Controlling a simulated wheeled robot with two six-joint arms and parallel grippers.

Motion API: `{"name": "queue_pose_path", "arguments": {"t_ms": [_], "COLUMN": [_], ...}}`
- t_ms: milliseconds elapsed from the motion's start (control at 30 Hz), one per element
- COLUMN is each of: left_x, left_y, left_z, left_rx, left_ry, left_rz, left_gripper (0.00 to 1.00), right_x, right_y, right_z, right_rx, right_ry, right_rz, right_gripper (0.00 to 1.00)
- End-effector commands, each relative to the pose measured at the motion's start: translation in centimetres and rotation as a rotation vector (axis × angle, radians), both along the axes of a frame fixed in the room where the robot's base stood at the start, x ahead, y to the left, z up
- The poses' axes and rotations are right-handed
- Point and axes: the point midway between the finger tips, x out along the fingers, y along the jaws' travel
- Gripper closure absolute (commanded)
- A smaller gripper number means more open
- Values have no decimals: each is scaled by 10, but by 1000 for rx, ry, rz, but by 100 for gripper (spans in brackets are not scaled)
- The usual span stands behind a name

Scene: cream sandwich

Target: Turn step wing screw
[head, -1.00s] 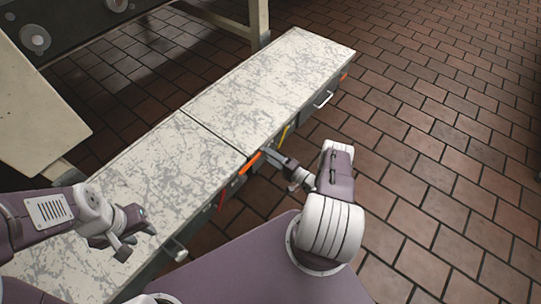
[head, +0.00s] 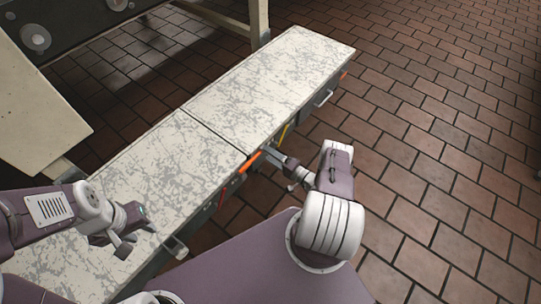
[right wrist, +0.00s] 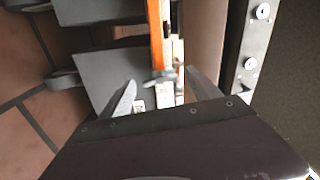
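A small grey winged piece, which looks like the wing screw (right wrist: 160,77), shows in the right wrist view beside an orange bar (right wrist: 156,35). My right gripper (right wrist: 163,92) is open, with one finger on each side of the screw and gaps between. I cannot tell whether either finger touches it. In the head view my right gripper (head: 290,172) is at the side of the long bench, near the orange bar (head: 249,162); the screw itself is too small to make out there. My left gripper (head: 130,230) is over the bench's near part, with nothing visible in it.
The long bench (head: 275,80) has a worn pale top and a seam across it. A metal handle (head: 323,98) sticks out of its side. A dark plate with round bolts (right wrist: 248,62) stands right of the screw. Open brick floor (head: 440,130) lies to the right.

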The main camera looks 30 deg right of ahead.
Motion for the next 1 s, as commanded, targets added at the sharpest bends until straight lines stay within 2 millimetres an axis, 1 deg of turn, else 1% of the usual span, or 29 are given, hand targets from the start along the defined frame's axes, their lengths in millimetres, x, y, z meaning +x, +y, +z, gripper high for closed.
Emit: {"name": "queue_pose_path", "arguments": {"t_ms": [167, 267, 467, 600, 700, 800, 1000], "left_x": [0, 0, 0, 0, 0, 0, 0], "left_y": [0, 0, 0, 0, 0, 0, 0], "left_z": [0, 4, 19, 24, 26, 26, 25], "left_rx": [0, 0, 0, 0, 0, 0, 0], "left_ry": [0, 0, 0, 0, 0, 0, 0], "left_rz": [0, 0, 0, 0, 0, 0, 0], "left_gripper": [64, 64, 64, 64, 64, 64, 64], "right_x": [0, -6, -43, -68, -79, -84, -84], "right_y": [0, -4, -20, -30, -33, -35, -35], "right_z": [0, 2, 4, 2, 1, 0, 0], "right_rx": [0, 0, 1, 0, 0, -1, 0], "right_ry": [0, 0, 0, 0, 0, -1, 0], "right_rz": [0, -3, -8, -6, -3, -1, 1], "right_gripper": [28, 28, 28, 28, 28, 28, 28]}}
